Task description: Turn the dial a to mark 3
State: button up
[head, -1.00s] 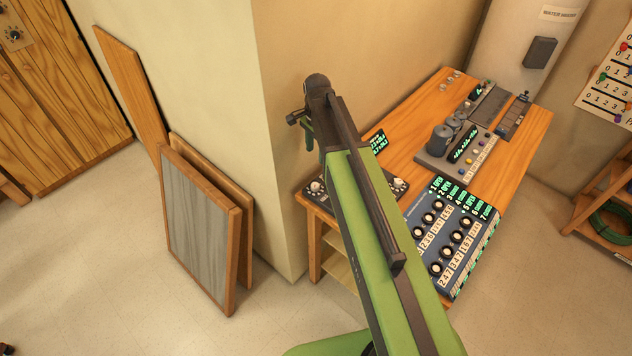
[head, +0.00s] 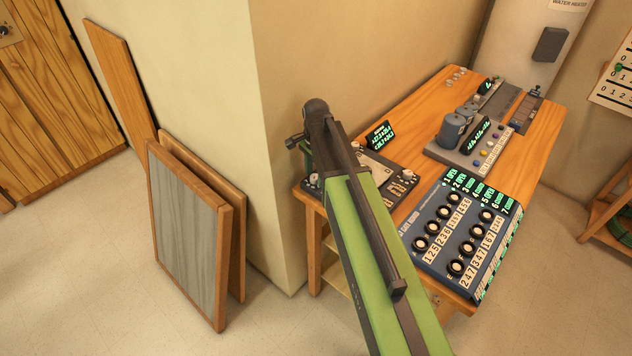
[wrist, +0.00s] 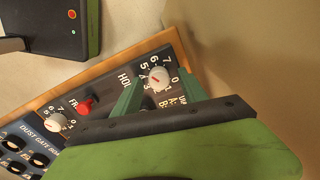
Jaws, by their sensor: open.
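The dial panel (wrist: 113,88) is a dark panel on the bench corner with two white dials and a red knob (wrist: 86,106). One white dial (wrist: 159,77), ringed by numbers up to 7, shows between my gripper's green fingers (wrist: 160,84) in the wrist view. Its red line is too small to read against a mark. The other white dial (wrist: 57,122) is at lower left. I cannot tell for sure which is dial a. In the head view my gripper (head: 305,158) is open just above the panel's left dial (head: 314,180). Contact cannot be told.
A blue dust gate panel (head: 432,212) with several black knobs sits on the wooden bench (head: 545,125). A grey unit with cylinders (head: 452,128) stands behind. The wall corner (head: 262,150) is close left of my gripper. Framed boards (head: 190,235) lean there.

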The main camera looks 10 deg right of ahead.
jog(key=shift+d, duration=0.1)
grip_shut()
jog(key=shift+n, duration=0.3)
jog(key=n, duration=0.2)
jog(key=shift+w+n, duration=0.1)
jog(key=shift+n, duration=0.3)
jog(key=n, duration=0.4)
jog(key=shift+n, duration=0.3)
jog(key=n, duration=0.4)
jog(key=shift+a+n, duration=0.2)
jog(key=shift+n, duration=1.6)
